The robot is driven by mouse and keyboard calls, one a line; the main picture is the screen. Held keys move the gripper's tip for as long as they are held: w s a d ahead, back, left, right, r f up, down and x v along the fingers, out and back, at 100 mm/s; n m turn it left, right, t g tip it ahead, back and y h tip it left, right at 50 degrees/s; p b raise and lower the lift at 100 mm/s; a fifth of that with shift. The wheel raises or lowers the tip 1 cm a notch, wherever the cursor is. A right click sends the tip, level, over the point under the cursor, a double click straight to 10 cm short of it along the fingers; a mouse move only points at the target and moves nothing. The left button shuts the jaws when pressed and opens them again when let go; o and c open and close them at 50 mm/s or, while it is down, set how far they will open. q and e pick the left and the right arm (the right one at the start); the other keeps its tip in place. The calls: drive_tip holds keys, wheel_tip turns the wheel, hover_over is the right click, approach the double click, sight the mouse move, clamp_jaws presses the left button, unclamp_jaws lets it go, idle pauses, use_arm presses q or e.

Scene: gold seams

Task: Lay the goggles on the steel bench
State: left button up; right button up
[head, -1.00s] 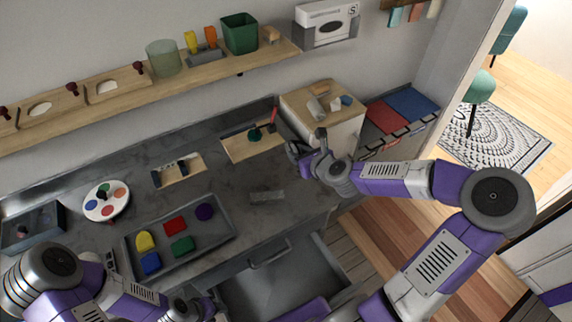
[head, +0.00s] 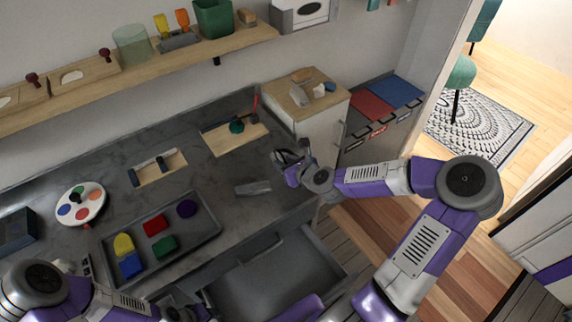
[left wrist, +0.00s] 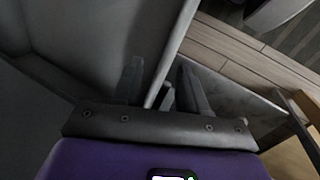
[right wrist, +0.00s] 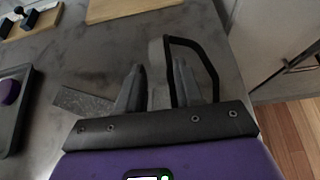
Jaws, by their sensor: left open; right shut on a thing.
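The goggles (right wrist: 165,62) are thin, with a black frame or strap loop and a pale clear part. My right gripper (head: 284,163) is shut on them; its fingers also show in the right wrist view (right wrist: 158,88). It holds them over the right end of the grey steel bench (head: 215,172); I cannot tell the exact height. Part of the goggles is hidden behind the fingers. My left gripper (left wrist: 163,85) is open and empty by the open drawer; in the head view it is mostly hidden at the bottom edge.
A grey block (head: 253,187) lies on the bench near the goggles. A tray (head: 205,243) of coloured pieces, a paint palette (head: 80,203) and wooden boards (head: 228,141) are also there. A wood-topped cabinet (head: 322,124) stands right; an open drawer (head: 275,275) juts out in front.

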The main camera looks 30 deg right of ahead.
drive_tip(key=shift+f, duration=0.1)
drive_tip(key=o, duration=1)
drive_tip(key=shift+o, duration=0.2)
drive_tip(key=shift+s+r+p, duration=0.4)
drive_tip(key=shift+r+p, duration=0.05)
drive_tip(key=shift+p, duration=0.15)
drive_tip(key=p+v, duration=0.6)
drive_tip(key=p, duration=0.1)
drive_tip(key=shift+s+d+r+p, duration=0.1)
drive_tip(key=shift+s+r+p, duration=0.2)
drive_tip(key=shift+p, duration=0.05)
drive_tip(key=shift+p+v, duration=2.1)
drive_tip(key=shift+p, duration=2.7)
